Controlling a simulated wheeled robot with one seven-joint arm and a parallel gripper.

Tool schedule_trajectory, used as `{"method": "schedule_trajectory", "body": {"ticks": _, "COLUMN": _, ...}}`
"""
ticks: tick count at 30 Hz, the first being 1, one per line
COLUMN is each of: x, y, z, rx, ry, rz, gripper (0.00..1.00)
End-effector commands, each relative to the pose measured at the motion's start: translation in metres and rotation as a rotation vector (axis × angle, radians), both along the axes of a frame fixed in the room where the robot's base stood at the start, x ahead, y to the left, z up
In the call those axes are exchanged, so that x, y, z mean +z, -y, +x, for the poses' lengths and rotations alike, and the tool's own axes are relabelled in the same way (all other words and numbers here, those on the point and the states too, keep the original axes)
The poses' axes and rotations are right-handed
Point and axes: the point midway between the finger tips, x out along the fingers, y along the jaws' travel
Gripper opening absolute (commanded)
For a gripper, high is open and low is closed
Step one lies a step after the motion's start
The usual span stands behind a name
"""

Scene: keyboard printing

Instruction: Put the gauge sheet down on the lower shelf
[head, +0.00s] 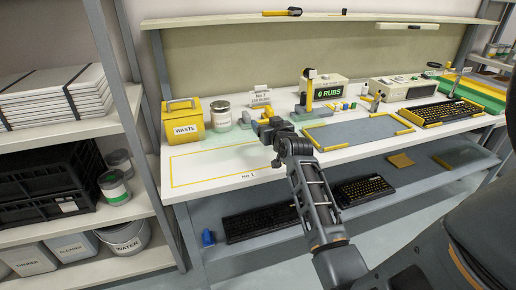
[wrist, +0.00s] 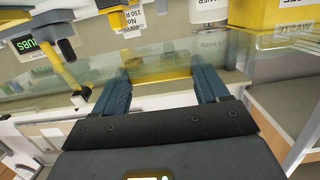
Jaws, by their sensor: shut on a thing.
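The gauge sheet (head: 226,138) is a thin, clear, greenish sheet. In the head view it shows faintly over the left part of the bench top, past my gripper (head: 267,127). In the wrist view the sheet (wrist: 165,66) spans the picture between and beyond the fingers of my gripper (wrist: 162,78), which is shut on it. I cannot tell exactly how high it is above the bench. The lower shelf (head: 428,176) is the blue-grey board under the bench top. It is below my gripper in the head view; my arm hides part of it.
Black keyboards (head: 262,222) and a small blue object (head: 208,238) lie on the lower shelf, with a yellow block (head: 400,160) farther right. The yellow waste bin (head: 184,121) and a paint can (head: 221,116) stand near the sheet. The bench's front edge separates bench top and shelf.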

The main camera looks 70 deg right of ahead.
Motion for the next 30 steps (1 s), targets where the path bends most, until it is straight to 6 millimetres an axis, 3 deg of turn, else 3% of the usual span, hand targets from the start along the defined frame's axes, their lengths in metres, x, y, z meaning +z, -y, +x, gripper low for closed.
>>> {"method": "schedule_trajectory", "body": {"ticks": 6, "x": -0.026, "y": -0.041, "z": 0.019, "rx": 0.002, "ry": -0.004, "rz": 0.001, "gripper": 0.32}}
{"method": "schedule_trajectory", "body": {"ticks": 12, "x": -0.041, "y": -0.062, "z": 0.028, "rx": 0.0, "ry": -0.001, "rz": -0.002, "gripper": 0.32}}
{"method": "schedule_trajectory", "body": {"ticks": 17, "x": -0.045, "y": -0.067, "z": 0.031, "rx": 0.0, "ry": 0.001, "rz": -0.002, "gripper": 0.32}}
{"method": "schedule_trajectory", "body": {"ticks": 24, "x": -0.077, "y": -0.067, "z": 0.031, "rx": -0.001, "ry": -0.002, "rz": 0.0, "gripper": 0.32}}
{"method": "schedule_trajectory", "body": {"ticks": 30, "x": -0.084, "y": -0.067, "z": 0.031, "rx": 0.0, "ry": 0.001, "rz": -0.002, "gripper": 0.32}}
